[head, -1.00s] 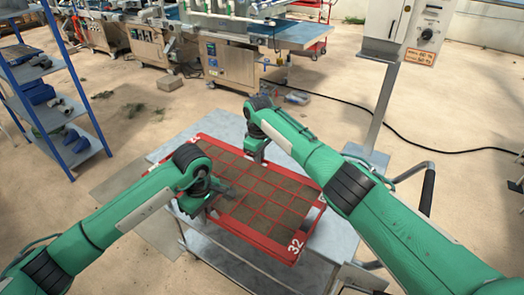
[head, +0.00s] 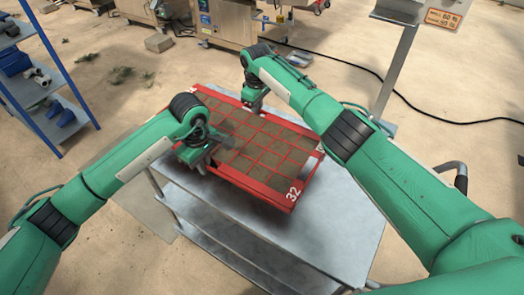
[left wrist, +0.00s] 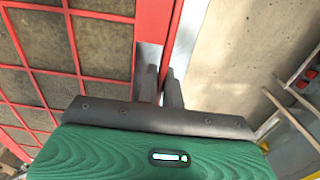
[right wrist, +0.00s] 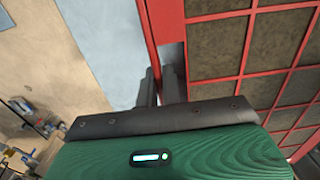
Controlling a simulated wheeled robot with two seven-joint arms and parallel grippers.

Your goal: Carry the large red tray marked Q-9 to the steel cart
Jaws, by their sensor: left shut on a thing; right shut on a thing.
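A large red tray (head: 262,193) with a red grid over brown soil-like cells is in the head view, above the steel cart (head: 330,235). A white "32" shows on its near corner; I do not see Q-9. My left gripper (head: 203,165) is shut on the tray's left rim, and the left wrist view shows its fingers (left wrist: 160,88) around the red edge. My right gripper (head: 253,104) is shut on the far rim, also seen in the right wrist view (right wrist: 160,88). I cannot tell whether the tray touches the cart top.
A blue shelf rack (head: 48,95) with small parts stands at the left. Steel machines (head: 225,20) are at the back. A post (head: 398,70) stands behind the cart at the right, with a black cable on the floor. Bare cart top shows in front of the tray.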

